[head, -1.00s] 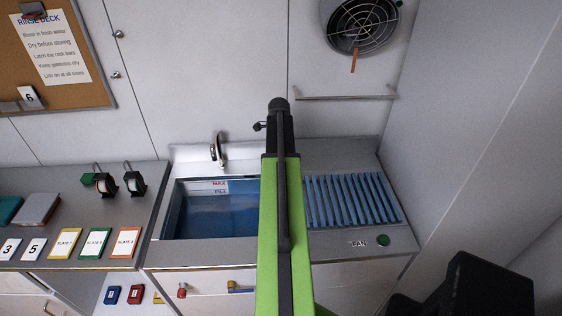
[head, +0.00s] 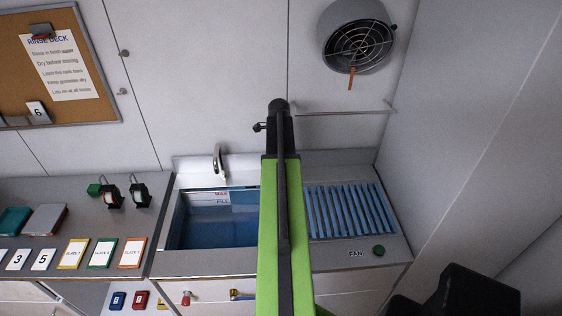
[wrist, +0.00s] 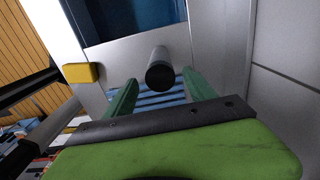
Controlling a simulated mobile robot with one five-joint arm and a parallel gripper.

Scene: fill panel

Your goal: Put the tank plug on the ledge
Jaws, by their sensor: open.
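In the wrist view a dark, grey-sided round cylinder (wrist: 160,70) shows end-on between the green fingers of my gripper (wrist: 160,86); it may be the tank plug, but I cannot tell for sure. The fingers are apart, with gaps on both sides of it. In the head view my green arm hides the gripper and part of the tank (head: 215,228), which holds blue water below MAX and FILL labels. No plug can be made out there. A thin rail or narrow shelf (head: 345,111) runs along the back wall; I cannot tell if it is the ledge.
Blue slats (head: 347,211) lie right of the tank, with a green FAN button (head: 378,250) in front. A tap (head: 218,160) stands behind the tank. Coloured plates (head: 102,253) and other items crowd the left counter. A wall fan (head: 358,42) hangs above; a wall closes the right.

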